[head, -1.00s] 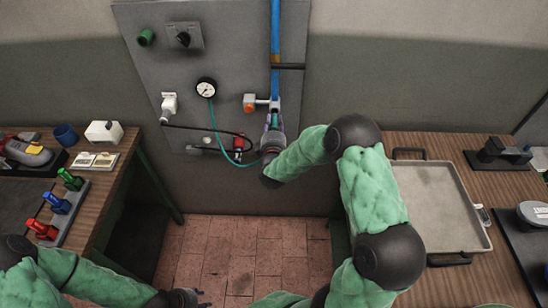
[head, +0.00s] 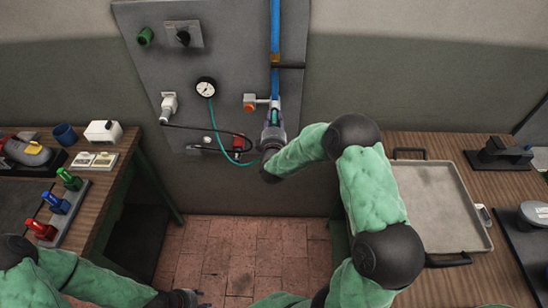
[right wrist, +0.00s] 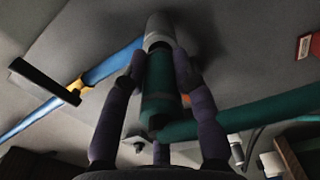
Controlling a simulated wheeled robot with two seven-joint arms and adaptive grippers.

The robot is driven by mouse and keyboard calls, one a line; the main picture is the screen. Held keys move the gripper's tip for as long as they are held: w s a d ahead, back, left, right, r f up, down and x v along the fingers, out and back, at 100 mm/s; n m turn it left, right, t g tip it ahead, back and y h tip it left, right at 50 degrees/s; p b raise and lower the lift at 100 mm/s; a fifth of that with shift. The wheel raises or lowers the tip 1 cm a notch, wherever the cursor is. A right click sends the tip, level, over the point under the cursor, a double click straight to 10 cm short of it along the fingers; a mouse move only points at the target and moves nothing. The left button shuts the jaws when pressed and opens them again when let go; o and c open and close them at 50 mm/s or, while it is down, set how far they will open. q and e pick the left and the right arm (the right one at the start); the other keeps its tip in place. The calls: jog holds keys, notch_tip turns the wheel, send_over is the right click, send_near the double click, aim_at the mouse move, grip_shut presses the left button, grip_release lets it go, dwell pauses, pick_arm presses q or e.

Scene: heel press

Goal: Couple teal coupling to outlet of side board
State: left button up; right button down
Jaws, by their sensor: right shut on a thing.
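The teal coupling (right wrist: 158,85) stands between the two purple fingers of my right gripper (right wrist: 158,70), which is shut on it. The coupling's far end is at the mouth of the pale grey outlet (right wrist: 159,28), in line with it; how deep it sits I cannot tell. In the head view my right gripper (head: 272,128) is at the lower right of the grey side board (head: 235,75), below the blue pipe, and hides most of the coupling. My left gripper (head: 188,298) is at the bottom edge, away from the board; its fingers are too small to read.
A teal hose (head: 217,125) runs from the pressure gauge (head: 206,88) towards my right gripper. The blue pipe (head: 275,35) stands above. Benches flank the board, the right one with a tray (head: 435,205). The floor between is clear.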

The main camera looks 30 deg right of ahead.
jog(key=shift+w+d, duration=0.4)
jog(key=shift+w, duration=0.2)
jog(key=c, duration=0.9)
grip_release()
jog(key=v, duration=1.2)
